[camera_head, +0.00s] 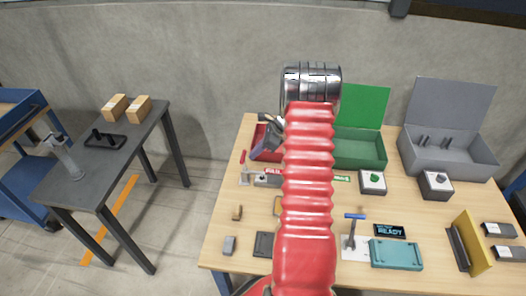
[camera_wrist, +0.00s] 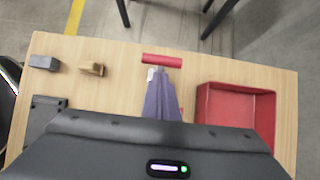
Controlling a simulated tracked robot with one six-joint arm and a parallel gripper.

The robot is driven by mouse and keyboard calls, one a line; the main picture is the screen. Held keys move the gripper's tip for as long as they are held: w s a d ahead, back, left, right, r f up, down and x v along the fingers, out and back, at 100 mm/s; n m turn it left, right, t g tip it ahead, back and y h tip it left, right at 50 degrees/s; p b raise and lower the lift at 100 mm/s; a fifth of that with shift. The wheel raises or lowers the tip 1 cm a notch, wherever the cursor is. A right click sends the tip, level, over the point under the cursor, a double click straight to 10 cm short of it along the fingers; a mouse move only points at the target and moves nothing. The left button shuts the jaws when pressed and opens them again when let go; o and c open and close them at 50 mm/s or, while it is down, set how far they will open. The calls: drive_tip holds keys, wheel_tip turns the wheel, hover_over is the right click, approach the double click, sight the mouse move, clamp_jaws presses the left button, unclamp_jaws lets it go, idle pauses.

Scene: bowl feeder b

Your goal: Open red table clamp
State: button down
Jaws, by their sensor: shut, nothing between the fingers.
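The red table clamp's handle (camera_head: 242,157) stands up at the back left of the wooden table, left of my arm. In the wrist view the red handle (camera_wrist: 162,61) lies crosswise just beyond my fingertips. A small pale metal part of the clamp shows beside the fingers; the rest of the clamp is hidden behind them there. My gripper (camera_wrist: 164,74) is shut and empty, its purple-grey fingers pointing at the handle. In the head view my gripper (camera_head: 254,156) is just right of the handle; I cannot tell whether they touch.
An open red box (camera_wrist: 236,88) stands right of the fingers in the wrist view. A green box (camera_head: 360,149), a grey box (camera_head: 450,155) and a blue-handled clamp (camera_head: 355,216) are right of my arm. Small blocks (camera_head: 237,212) lie at the front left.

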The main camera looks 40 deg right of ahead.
drive_tip(key=shift+w+a+f, duration=0.1)
drive_tip(key=shift+w+a, duration=0.25)
drive_tip(key=shift+w, duration=0.15)
drive_tip(key=shift+d, duration=0.1)
